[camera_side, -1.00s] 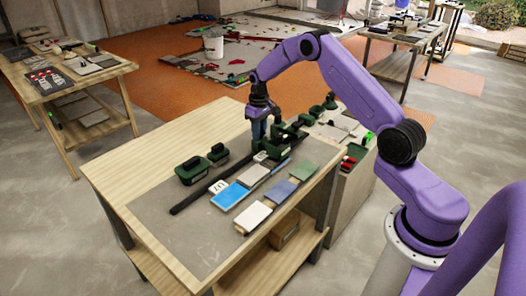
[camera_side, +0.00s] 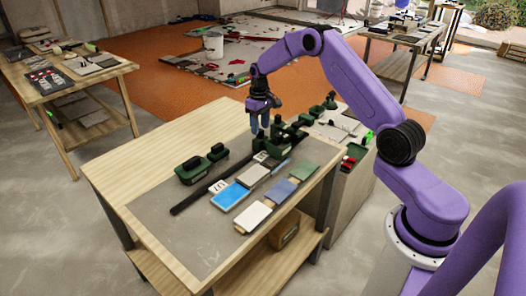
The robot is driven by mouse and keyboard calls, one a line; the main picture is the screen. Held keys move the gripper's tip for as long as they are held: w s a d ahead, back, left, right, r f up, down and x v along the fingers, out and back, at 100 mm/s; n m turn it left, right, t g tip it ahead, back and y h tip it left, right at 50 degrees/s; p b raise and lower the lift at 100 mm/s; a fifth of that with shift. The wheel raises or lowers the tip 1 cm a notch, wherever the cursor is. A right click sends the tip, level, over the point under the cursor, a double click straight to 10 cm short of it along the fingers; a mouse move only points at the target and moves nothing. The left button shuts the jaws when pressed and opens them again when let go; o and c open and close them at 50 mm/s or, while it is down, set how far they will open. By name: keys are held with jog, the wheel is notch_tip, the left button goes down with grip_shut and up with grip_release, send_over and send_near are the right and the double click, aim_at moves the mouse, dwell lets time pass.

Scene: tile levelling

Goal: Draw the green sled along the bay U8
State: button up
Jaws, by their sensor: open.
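My gripper (camera_side: 264,131) is open, fingers pointing down, over the far end of the grey work mat. Just below it is a dark green block with a raised handle (camera_side: 258,145), probably the green sled; I cannot tell if the fingers touch it. A small white label (camera_side: 261,156) sits in front of that block, its text too small to read surely. A second label (camera_side: 219,186) stands nearer, by the blue tile (camera_side: 230,197). A grey tile (camera_side: 253,175) lies beyond the blue one. A long black bar (camera_side: 205,190) runs along their left side.
More dark green handled tools (camera_side: 194,169) stand left of the bar, and several others stand to the right of my gripper. A white tile (camera_side: 253,214), a slate-blue tile (camera_side: 279,190) and a green-grey tile (camera_side: 303,171) line the right side. The near mat (camera_side: 185,240) is clear.

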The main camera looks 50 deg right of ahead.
jog(key=shift+r, duration=2.35)
jog(key=s+a+r+n, duration=0.3)
jog(key=s+a+r, duration=0.2)
jog(key=s+a, duration=0.45)
jog(key=s+a+r+n, duration=0.35)
jog(key=s+a, duration=0.35)
jog(key=a, duration=0.6)
jog(key=s+d+r+n, duration=0.1)
jog(key=s+n, duration=0.5)
jog(key=s, duration=2)
jog(key=shift+s, duration=0.15)
jog(key=shift+r, duration=0.15)
